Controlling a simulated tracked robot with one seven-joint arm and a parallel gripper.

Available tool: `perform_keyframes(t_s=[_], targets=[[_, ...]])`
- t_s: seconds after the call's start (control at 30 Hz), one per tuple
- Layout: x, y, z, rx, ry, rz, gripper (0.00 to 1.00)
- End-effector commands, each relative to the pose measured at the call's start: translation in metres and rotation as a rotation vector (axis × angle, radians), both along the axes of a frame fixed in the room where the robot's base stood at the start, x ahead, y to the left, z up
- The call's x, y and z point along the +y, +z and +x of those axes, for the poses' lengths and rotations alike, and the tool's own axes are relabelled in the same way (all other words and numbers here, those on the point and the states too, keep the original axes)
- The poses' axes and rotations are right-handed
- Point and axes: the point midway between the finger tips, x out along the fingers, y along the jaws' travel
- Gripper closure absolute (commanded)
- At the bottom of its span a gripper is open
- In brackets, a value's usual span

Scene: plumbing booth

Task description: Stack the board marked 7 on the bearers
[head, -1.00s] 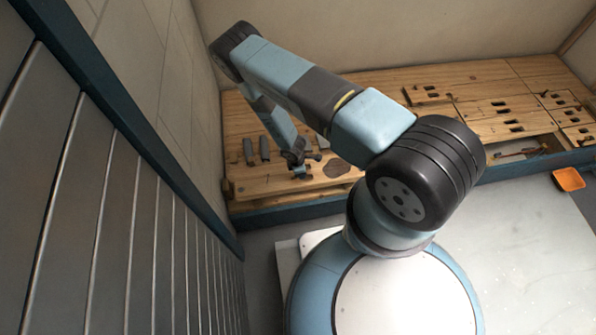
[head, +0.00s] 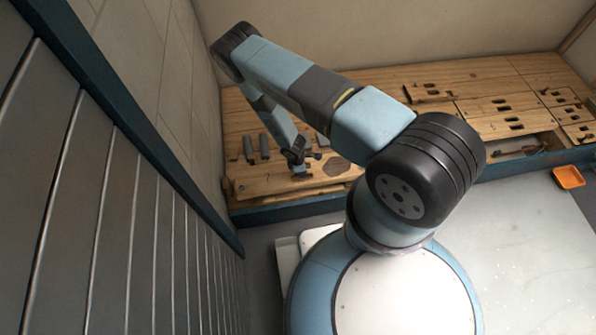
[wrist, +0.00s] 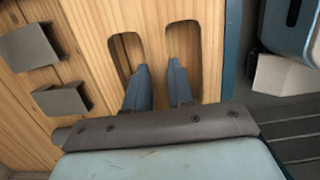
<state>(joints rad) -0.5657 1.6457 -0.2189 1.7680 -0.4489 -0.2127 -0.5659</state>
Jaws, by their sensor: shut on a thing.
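A pale wooden board (wrist: 155,22) with two long rounded slots fills the middle of the wrist view. My gripper (wrist: 158,66) has one finger in each slot and is shut on the strip of board between them. In the head view my gripper (head: 299,171) is low over the front left part of the bench, with the board (head: 262,188) under it. No number can be read on this board. Two grey blocks (wrist: 62,98) show left of the board in the wrist view. I cannot tell for certain which pieces are the bearers.
The wooden bench (head: 380,78) runs along the back wall. Several slotted boards (head: 500,104) lie on its right part. A dark patch (head: 338,168) is right of my gripper. The left wall is close to the bench end. An orange tray (head: 569,177) is at the far right.

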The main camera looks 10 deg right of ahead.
Motion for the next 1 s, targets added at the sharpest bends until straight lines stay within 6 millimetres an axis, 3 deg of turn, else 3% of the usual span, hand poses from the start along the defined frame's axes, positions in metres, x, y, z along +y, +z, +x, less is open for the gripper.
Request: perform_keyframes(t_s=[1.0], targets=[[-0.001,-0.022,0.000,0.001,-0.001,-0.001,1.00]])
